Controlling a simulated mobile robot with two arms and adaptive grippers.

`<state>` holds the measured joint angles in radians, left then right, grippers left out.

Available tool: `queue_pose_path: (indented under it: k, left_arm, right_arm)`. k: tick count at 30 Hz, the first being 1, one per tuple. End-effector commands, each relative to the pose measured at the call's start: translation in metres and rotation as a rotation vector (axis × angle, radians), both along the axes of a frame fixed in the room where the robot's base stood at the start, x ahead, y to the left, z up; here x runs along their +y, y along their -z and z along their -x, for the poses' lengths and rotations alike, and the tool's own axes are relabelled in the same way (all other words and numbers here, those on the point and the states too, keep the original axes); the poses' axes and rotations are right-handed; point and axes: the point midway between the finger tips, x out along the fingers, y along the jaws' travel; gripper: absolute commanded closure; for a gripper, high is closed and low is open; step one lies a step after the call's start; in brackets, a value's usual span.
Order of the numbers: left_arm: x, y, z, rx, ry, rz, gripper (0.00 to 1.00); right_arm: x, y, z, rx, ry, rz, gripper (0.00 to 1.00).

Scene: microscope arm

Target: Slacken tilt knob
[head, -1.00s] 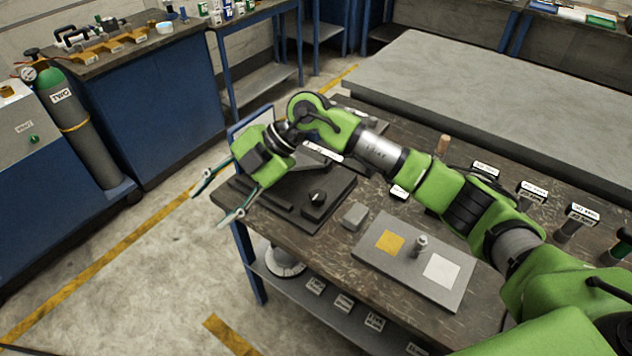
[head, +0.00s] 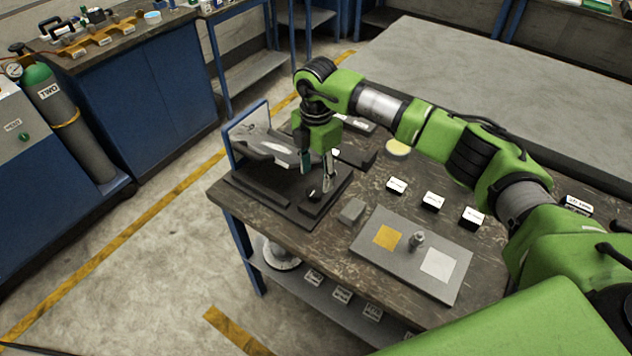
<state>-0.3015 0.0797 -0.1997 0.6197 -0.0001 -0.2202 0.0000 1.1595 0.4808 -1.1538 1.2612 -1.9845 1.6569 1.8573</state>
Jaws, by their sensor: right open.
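My right gripper (head: 317,181) is open and empty and points down above the black base (head: 265,201) of a stand at the table's left end. Its two fingers are apart. A small dark knob (head: 313,194) on a low black block of the base shows just below the fingers; I cannot tell whether they touch it, or whether it is the tilt knob. A grey arm-like part (head: 270,147) of the stand lies behind and left of the gripper, partly hidden by it. My left gripper is out of view.
A grey plate (head: 379,262) with a yellow square, a white square and a small metal post lies at the front. Several white labels stand to the right. A blue-framed panel (head: 247,130) rises behind the base.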

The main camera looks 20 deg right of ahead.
Motion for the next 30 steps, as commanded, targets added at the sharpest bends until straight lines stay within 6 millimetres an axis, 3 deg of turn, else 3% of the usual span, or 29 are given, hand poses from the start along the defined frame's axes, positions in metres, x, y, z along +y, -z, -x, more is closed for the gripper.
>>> queue_pose_path:
  k: [3,9,20,21,25,30]
  left_arm:
    - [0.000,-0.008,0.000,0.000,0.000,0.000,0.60]
    - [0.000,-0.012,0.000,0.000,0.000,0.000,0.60]
    - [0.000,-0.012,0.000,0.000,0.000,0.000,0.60]
    - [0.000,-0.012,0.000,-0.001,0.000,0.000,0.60]
    - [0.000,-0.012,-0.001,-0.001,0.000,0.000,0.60]
    - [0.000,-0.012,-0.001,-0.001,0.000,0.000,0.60]
  right_arm:
    - [0.000,0.021,0.001,0.004,0.000,-0.001,0.53]
    - [0.001,0.046,0.001,0.002,-0.001,-0.002,0.53]
    - [0.001,0.053,0.000,-0.001,-0.002,-0.003,0.53]
    - [0.001,0.053,0.000,-0.001,-0.002,-0.003,0.55]
    - [0.001,0.053,0.000,-0.001,-0.002,-0.003,0.89]
    - [0.001,0.053,0.000,-0.001,-0.003,-0.003,0.91]
